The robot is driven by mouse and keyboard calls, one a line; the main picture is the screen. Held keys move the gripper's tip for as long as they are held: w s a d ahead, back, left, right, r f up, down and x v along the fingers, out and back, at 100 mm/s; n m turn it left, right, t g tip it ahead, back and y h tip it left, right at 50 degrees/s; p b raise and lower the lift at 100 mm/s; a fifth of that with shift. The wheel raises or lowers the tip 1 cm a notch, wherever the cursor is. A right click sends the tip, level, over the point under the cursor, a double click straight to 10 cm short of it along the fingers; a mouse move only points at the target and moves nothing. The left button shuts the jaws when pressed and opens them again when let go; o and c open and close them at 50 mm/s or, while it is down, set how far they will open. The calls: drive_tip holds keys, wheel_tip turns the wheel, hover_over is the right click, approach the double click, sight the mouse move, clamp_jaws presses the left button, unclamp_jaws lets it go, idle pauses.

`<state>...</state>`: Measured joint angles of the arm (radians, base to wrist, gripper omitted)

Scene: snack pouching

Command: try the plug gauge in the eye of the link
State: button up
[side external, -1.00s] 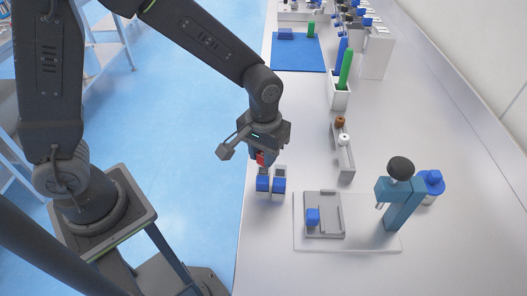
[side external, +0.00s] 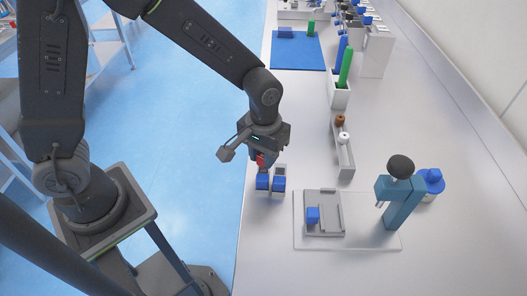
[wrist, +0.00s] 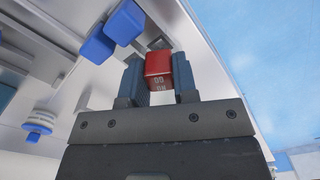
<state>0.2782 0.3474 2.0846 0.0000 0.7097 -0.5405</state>
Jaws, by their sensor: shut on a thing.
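My gripper (wrist: 158,82) is shut on a red block (wrist: 158,66) with pale markings, which looks like the handle of the plug gauge. The gauge's pin is not visible. The link and its eye cannot be made out for certain; a grey fixture (side external: 333,226) on a pale board holds a blue block (side external: 313,215).
A blue press with a black knob (side external: 400,166) stands at the right. A narrow grey rack (side external: 345,160) stands behind. Bench between stands and rack is clear.

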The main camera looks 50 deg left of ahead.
drive_tip(key=shift+f, duration=0.75)
drive_tip(key=shift+r, duration=0.1)
idle(0.7)
drive_tip(key=shift+r, duration=3.05)
